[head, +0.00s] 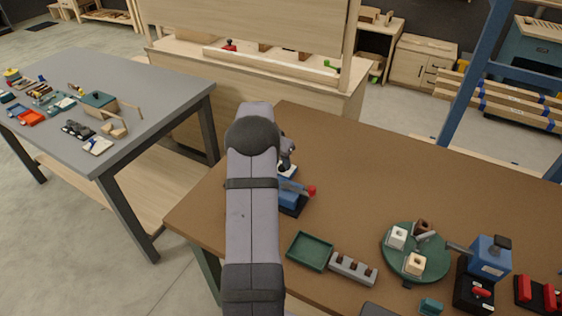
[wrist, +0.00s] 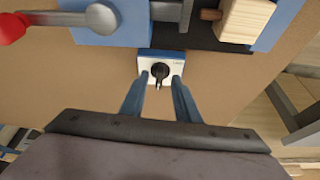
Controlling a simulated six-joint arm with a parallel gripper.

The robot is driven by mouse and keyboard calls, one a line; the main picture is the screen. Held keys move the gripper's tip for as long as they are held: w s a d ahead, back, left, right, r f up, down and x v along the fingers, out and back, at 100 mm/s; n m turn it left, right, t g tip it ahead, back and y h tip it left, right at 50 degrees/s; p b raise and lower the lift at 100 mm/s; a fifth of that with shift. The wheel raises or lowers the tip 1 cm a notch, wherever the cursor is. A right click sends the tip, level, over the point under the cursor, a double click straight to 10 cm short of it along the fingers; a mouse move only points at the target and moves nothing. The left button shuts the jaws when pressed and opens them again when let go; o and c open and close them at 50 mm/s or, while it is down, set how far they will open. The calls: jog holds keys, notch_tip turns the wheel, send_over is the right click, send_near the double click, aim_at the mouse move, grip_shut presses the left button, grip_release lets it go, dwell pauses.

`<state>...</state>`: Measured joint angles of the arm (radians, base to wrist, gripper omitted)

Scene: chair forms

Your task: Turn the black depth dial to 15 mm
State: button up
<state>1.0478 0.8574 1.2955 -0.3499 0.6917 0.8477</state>
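The black depth dial (wrist: 160,71) is a small round knob with a pointer, mounted on a white plate (wrist: 146,66) on the blue device. In the wrist view its pointer aims toward the bottom of the picture. The scale marks are too small to read. My gripper (wrist: 161,80) has its two blue-grey fingers apart, one on each side of the dial. I cannot tell whether the fingertips touch it. In the head view my arm hides the dial and most of the gripper; a bit of the white plate (head: 288,170) shows beside the arm.
The blue device (head: 291,193) has a lever with a red knob (head: 311,191). A wooden block (wrist: 245,20) sits in it at the upper right of the wrist view. A green tray (head: 310,251), a grey block rack (head: 352,268) and a green turntable (head: 397,262) stand nearby on the brown table.

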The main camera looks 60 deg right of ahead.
jog(key=b+v, duration=0.2)
jog(key=v, duration=0.5)
jog(key=shift+r, duration=0.2)
jog(key=shift+r+p, duration=0.1)
jog(key=shift+p, duration=0.3)
jog(key=p, duration=0.3)
jog(key=shift+w+r+m+p, duration=0.1)
jog(key=shift+r+m+p, duration=0.1)
jog(key=shift+m+p, duration=0.15)
jog(key=shift+p, duration=0.35)
jog(key=shift+p+x, duration=1.3)
jog(key=shift+x, duration=2.7)
